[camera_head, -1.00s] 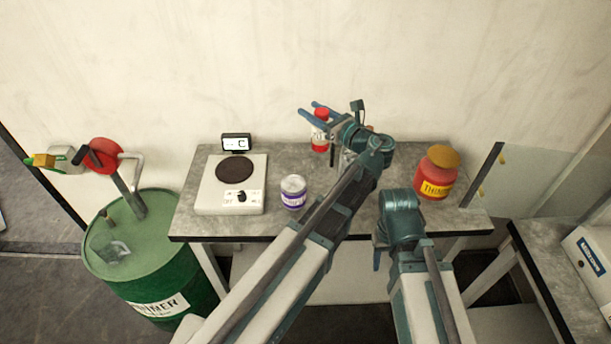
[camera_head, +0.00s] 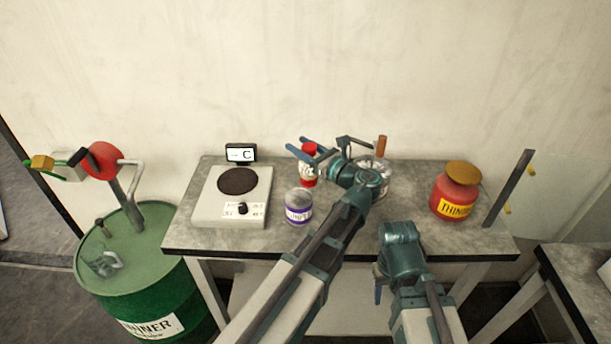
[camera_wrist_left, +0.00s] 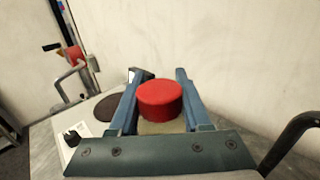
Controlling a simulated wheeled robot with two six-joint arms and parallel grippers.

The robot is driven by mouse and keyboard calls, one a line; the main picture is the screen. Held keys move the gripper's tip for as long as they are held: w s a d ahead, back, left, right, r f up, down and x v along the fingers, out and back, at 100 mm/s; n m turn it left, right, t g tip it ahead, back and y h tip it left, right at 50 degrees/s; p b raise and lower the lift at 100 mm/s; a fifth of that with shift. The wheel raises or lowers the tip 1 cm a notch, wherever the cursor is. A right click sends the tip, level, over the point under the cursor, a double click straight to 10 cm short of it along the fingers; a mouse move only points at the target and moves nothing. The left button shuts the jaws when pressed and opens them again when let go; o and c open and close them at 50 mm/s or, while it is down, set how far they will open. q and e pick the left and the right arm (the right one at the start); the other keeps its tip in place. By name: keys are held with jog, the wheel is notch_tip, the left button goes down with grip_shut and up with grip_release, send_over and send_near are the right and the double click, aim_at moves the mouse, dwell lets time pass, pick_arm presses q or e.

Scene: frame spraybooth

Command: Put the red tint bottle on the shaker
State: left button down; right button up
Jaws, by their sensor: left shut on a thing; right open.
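The red-capped tint bottle (camera_head: 308,180) is between the fingers of my left gripper (camera_head: 300,149), at the back middle of the bench. In the left wrist view its red cap (camera_wrist_left: 160,99) sits between both fingers (camera_wrist_left: 157,100), which are shut on it. The shaker (camera_head: 205,211), a pale box with a dark round plate (camera_head: 238,181) and a knob, stands to the left; its plate is empty. I cannot tell whether the bottle's base touches the bench. My right gripper (camera_head: 378,290) is at the bench's front edge, mostly hidden by its own arm, and holds nothing visible.
A purple-labelled can (camera_head: 298,208) stands between the shaker and my left arm. A display (camera_head: 241,153) stands behind the shaker. A red thinner pot (camera_head: 455,192) is at the right. A pale container (camera_head: 372,164) is partly hidden behind my left gripper. A green drum (camera_head: 150,285) stands left.

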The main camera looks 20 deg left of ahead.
aim_at(301, 164)
pick_arm(q)
jog(key=shift+f+b, duration=2.5)
jog(key=shift+f, duration=0.6)
jog(key=shift+r, duration=0.15)
jog(key=c, duration=0.8)
grip_release()
jog(key=shift+f, duration=0.2)
jog(key=o, duration=0.4)
jog(key=shift+o, duration=0.2)
jog(key=shift+r, duration=0.1)
